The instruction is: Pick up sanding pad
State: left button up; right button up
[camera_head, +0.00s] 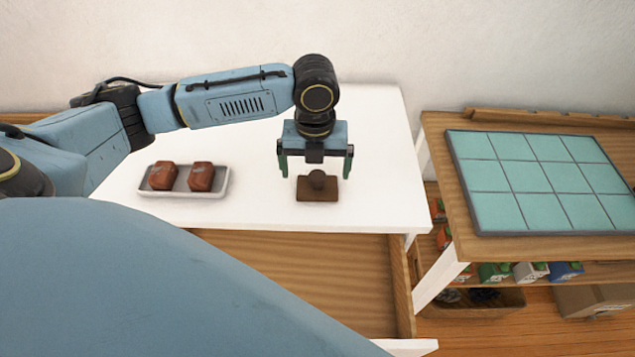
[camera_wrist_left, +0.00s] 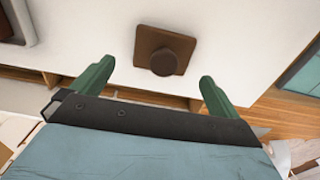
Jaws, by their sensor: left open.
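The sanding pad (camera_head: 317,188) is a flat brown square with a round dark knob on top. It lies on the white table near its front edge. My left gripper (camera_head: 316,168) points down above and slightly behind the pad, its green fingers open and spread wider than the knob. In the left wrist view the pad (camera_wrist_left: 165,51) lies beyond the two open fingertips (camera_wrist_left: 157,72), with the knob toward the gap between them. The fingers hold nothing and appear apart from the pad. My right gripper is not in view.
A grey tray (camera_head: 184,193) with two reddish-brown blocks stands left of the pad on the white table (camera_head: 385,190). An open wooden drawer or shelf (camera_head: 300,265) lies below the front edge. A wooden bench with a teal tiled panel (camera_head: 540,180) stands at the right.

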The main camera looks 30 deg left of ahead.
aim_at(317, 175)
pick_arm(q)
jog(key=f, duration=0.5)
jog(key=shift+w+f, duration=0.1)
jog(key=shift+w, duration=0.25)
jog(key=c, duration=0.9)
notch_tip(317, 175, up, 10)
jog(key=shift+r+p, duration=0.1)
jog(key=shift+p, duration=0.2)
jog(key=o, duration=0.4)
jog(key=c, duration=0.3)
